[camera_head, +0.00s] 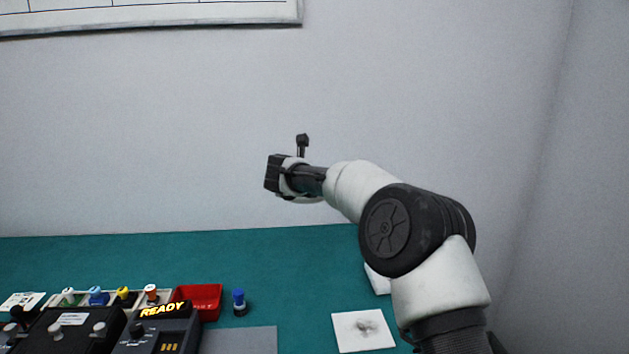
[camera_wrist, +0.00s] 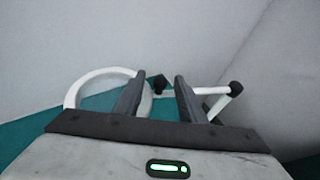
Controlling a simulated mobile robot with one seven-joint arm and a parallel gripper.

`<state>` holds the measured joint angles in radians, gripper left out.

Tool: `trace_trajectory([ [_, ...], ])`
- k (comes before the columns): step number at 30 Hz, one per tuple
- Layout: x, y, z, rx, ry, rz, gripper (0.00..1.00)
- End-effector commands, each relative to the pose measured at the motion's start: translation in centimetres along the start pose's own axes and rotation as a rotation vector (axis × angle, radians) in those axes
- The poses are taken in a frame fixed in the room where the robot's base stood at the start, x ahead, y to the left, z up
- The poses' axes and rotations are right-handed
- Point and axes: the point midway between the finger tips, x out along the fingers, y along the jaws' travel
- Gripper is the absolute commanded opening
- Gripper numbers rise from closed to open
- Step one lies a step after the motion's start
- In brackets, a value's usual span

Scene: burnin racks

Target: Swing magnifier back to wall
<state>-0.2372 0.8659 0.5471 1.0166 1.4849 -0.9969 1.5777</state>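The magnifier shows in the wrist view as a white ring (camera_wrist: 88,80) at the left and a white jointed arm (camera_wrist: 222,103) with a black joint at the right. A small dark knob (camera_wrist: 160,83) appears between the fingertips. My gripper (camera_wrist: 160,80) is open, its two dark fingers apart. The left finger overlaps the ring in the picture. I cannot tell whether either finger touches the magnifier. In the head view my gripper (camera_head: 276,172) is raised in front of the wall, above the bench, pointing left. The magnifier cannot be made out clearly there.
The pale wall (camera_head: 160,130) rises behind the green bench top (camera_head: 290,260). A red bin (camera_head: 200,299), a blue-capped bottle (camera_head: 239,301), a black unit reading READY (camera_head: 160,325) and several small bottles stand at the left. A white pad (camera_head: 362,331) lies near my arm. A side wall closes the right.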

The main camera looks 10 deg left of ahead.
Motion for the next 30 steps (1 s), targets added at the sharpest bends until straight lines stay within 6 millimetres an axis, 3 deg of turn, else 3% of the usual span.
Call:
trace_trajectory([
  [9,-8.1,0.1,0.1,-0.002,-0.004,0.003,0.37],
  [15,-12.2,0.0,0.1,-0.001,-0.004,0.002,0.37],
  [21,-14.5,0.1,0.1,0.000,-0.003,0.002,0.37],
  [30,-15.0,0.0,0.0,0.000,-0.002,0.000,0.37],
])
